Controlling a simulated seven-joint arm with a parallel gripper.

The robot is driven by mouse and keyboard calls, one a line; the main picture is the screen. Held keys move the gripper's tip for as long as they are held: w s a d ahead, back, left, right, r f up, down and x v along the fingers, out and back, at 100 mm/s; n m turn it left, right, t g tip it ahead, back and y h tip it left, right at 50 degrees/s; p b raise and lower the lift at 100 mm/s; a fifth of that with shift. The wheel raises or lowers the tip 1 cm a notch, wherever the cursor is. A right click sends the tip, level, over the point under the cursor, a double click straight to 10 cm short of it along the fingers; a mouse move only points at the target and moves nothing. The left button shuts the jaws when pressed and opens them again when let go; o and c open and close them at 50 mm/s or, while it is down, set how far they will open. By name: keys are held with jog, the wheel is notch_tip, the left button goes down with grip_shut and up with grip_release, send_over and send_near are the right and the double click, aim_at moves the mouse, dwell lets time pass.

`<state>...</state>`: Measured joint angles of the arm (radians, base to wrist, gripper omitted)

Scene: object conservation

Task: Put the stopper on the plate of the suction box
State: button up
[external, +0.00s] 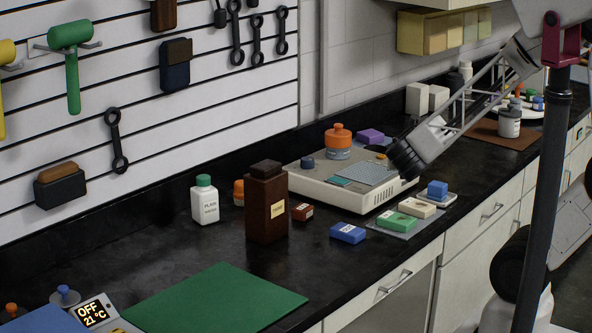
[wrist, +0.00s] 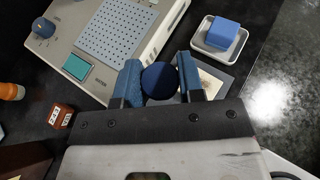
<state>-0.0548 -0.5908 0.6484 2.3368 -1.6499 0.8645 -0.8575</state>
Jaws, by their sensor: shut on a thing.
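The suction box (external: 330,188) is a pale low case on the dark bench with a perforated grey plate (external: 368,173) on top. The plate also shows at the top of the wrist view (wrist: 118,35), with nothing on its visible part. My gripper (wrist: 159,82) is shut on a dark blue round stopper (wrist: 160,80), held between its two blue fingers. In the external view my gripper (external: 405,160) is at the right edge of the box, beside the plate; the stopper cannot be made out there.
A blue block (external: 438,188) sits in a white tray right of the box. Green and cream cartons (external: 394,221) lie on a grey mat in front. An orange-capped jar (external: 338,140) stands at the box's back. A brown bottle (external: 267,210) stands to its left.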

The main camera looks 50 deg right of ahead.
dwell(0.3)
send_over(363, 174)
jog(key=shift+a+f, duration=0.15)
jog(key=shift+f, duration=0.6)
jog(key=shift+f, duration=1.75)
jog(key=shift+f, duration=0.1)
jog(key=o, duration=0.9)
